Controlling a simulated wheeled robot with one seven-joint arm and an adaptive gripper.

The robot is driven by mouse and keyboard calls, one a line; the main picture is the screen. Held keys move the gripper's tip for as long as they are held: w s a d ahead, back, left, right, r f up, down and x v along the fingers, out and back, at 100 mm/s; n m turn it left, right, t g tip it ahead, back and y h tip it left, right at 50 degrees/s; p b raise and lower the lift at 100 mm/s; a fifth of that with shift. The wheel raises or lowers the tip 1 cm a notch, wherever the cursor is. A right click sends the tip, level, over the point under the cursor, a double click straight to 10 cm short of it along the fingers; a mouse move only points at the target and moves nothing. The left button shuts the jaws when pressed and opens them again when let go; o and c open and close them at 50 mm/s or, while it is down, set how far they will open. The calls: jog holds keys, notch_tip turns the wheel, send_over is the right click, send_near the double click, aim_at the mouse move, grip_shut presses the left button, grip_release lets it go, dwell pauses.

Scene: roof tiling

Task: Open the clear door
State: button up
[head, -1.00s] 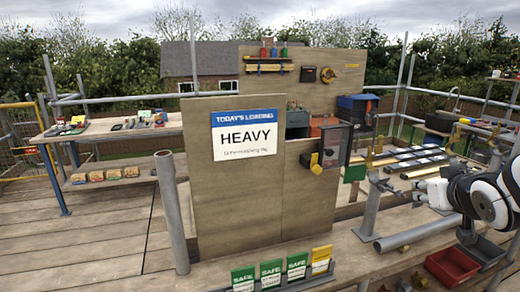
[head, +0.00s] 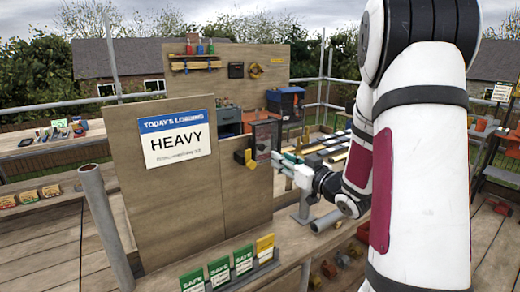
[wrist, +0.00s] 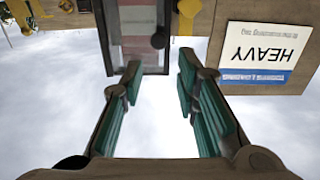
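The clear door (head: 264,138) is a dark-framed see-through panel on a small box, fixed at the right edge of the wooden board. It also shows in the wrist view (wrist: 138,40), upside down, with a reddish patch behind it. My gripper (head: 281,163) is just right of the door's lower part in the head view. In the wrist view my gripper (wrist: 158,75) has its green-padded fingers spread with nothing between the pads. The door's frame lies beyond the left fingertip. I cannot tell whether they touch. The door looks closed.
The wooden board (head: 160,195) carries a "HEAVY" sign (head: 174,137). A yellow bracket (head: 245,158) sits left of the door. A grey post (head: 105,220) and a rack of SAFE cards (head: 243,260) stand in front. A bench with bars (head: 330,150) lies behind my gripper.

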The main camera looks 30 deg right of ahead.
aim_at(263, 148)
jog(key=w, duration=1)
jog(key=shift+w+a, duration=0.1)
jog(key=shift+w, duration=0.15)
jog(key=shift+c, duration=0.6)
grip_shut()
